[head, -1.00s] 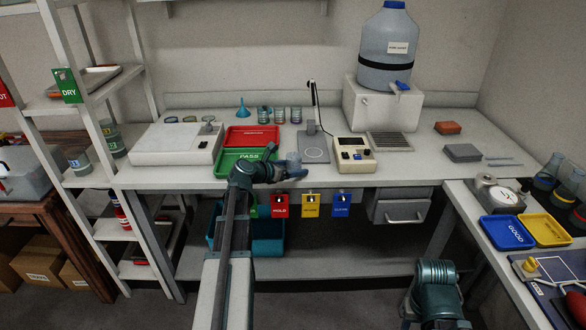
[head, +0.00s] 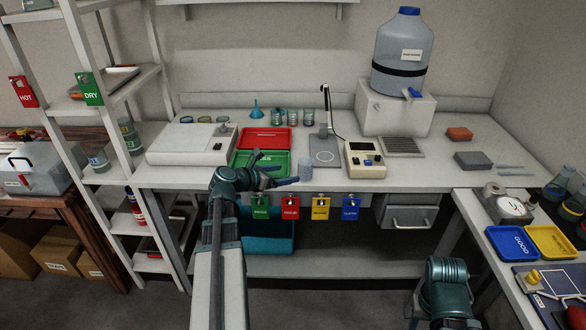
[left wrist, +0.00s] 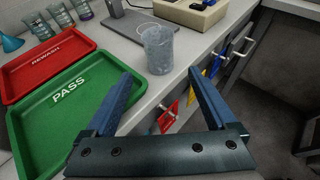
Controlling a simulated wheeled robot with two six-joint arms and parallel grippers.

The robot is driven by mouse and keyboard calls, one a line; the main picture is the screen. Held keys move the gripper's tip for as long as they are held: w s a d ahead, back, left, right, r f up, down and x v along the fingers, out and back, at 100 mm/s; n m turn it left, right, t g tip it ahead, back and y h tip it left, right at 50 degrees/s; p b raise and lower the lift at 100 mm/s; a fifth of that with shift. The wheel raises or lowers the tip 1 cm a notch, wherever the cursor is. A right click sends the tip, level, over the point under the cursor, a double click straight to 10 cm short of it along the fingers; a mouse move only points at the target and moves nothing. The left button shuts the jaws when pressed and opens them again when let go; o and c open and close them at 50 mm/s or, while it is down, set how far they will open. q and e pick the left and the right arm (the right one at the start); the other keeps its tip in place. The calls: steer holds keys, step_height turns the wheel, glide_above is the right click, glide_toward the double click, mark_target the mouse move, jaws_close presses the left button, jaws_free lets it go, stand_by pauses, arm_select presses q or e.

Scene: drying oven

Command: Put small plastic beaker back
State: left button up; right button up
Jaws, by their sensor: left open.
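A small clear plastic beaker (head: 306,169) stands upright on the bench near its front edge, just right of the green PASS tray (head: 247,172). It also shows in the left wrist view (left wrist: 158,50), beyond the fingertips and roughly centred between them. My left gripper (head: 280,168) is open and empty, its fingers apart and pointing at the beaker without enclosing it; it also shows in the left wrist view (left wrist: 160,75). My right gripper is not in view; only part of my right arm shows at the bottom right.
A red REWASH tray (head: 265,140) lies behind the PASS tray. Several beakers (head: 293,116) stand at the back beside a blue funnel (head: 255,112). A stand with a grey base (head: 324,150) and a cream meter (head: 364,160) are right of the beaker. Coloured tags (head: 320,208) hang below the bench edge.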

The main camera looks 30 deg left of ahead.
arm_select(q)
steer(key=shift+s+a+r, duration=0.15)
steer(key=shift+s+r, duration=0.1)
steer(key=shift+s, duration=0.4)
steer(key=s+d+f+m+g+h, duration=0.1)
steer(key=d+f+m+g, duration=0.3)
steer(key=d+m, duration=0.65)
steer(key=s+d+f+m+g+h, duration=0.15)
steer(key=d+f+m+g, duration=0.35)
steer(key=d, duration=1)
steer(key=s+d+f+m+g+y, duration=0.2)
steer(key=s+d+m, duration=0.5)
steer(key=m, duration=0.4)
steer(key=s+d+f+m+g+y, duration=0.2)
steer(key=s+d+m+y, duration=0.3)
steer(key=m, duration=0.5)
steer(key=shift+s+d+f+m, duration=0.25)
steer(key=shift+s+d+m, duration=0.1)
steer(key=shift+s+d, duration=0.75)
steer(key=shift+w+d+r, duration=0.1)
steer(key=shift+w, duration=0.05)
